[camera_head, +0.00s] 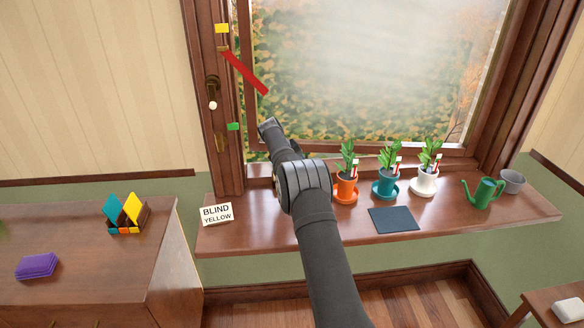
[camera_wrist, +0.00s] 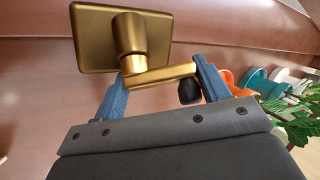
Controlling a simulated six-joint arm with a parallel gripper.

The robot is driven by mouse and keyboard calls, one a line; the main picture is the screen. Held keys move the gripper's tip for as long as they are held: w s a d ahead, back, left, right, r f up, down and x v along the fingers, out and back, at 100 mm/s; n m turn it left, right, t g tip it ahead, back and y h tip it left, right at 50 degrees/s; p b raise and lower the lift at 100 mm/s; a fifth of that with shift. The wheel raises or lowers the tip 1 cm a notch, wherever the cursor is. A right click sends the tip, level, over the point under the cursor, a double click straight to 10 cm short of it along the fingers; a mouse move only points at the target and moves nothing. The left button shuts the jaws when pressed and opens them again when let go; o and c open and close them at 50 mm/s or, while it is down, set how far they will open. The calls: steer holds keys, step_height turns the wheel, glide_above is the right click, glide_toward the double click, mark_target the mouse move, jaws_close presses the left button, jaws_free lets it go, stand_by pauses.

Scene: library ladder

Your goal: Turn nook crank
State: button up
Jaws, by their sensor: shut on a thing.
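The brass crank (camera_wrist: 160,73) shows in the wrist view. It has a round hub on a square brass plate (camera_wrist: 90,38), a short arm and a black knob (camera_wrist: 188,92). My gripper (camera_wrist: 161,66) is shut on the crank, its blue fingers at either end of the crank arm. The right finger is beside the black knob. In the head view my arm reaches over the sill toward the window, and I cannot make out the crank there. A card (camera_head: 216,214) on the sill reads "BLIND YELLOW". A yellow tag (camera_head: 222,28) and a green tag (camera_head: 233,127) are on the left window frame.
A red strip (camera_head: 245,72) slants beside the frame. Orange, teal and white potted plants (camera_head: 385,183) stand right of my arm, with a dark mat (camera_head: 394,219), green watering can (camera_head: 484,193) and grey pot (camera_head: 513,181). A cabinet (camera_head: 85,255) is at left.

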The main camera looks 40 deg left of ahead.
steer(key=shift+w+d+m, duration=0.15)
steer(key=shift+d+m, duration=0.05)
steer(key=shift+m, duration=0.1)
stand_by(0.4)
steer(key=o, duration=0.9)
steer(key=shift+o, duration=0.2)
steer(key=v, duration=1.7)
steer(key=shift+r, duration=0.3)
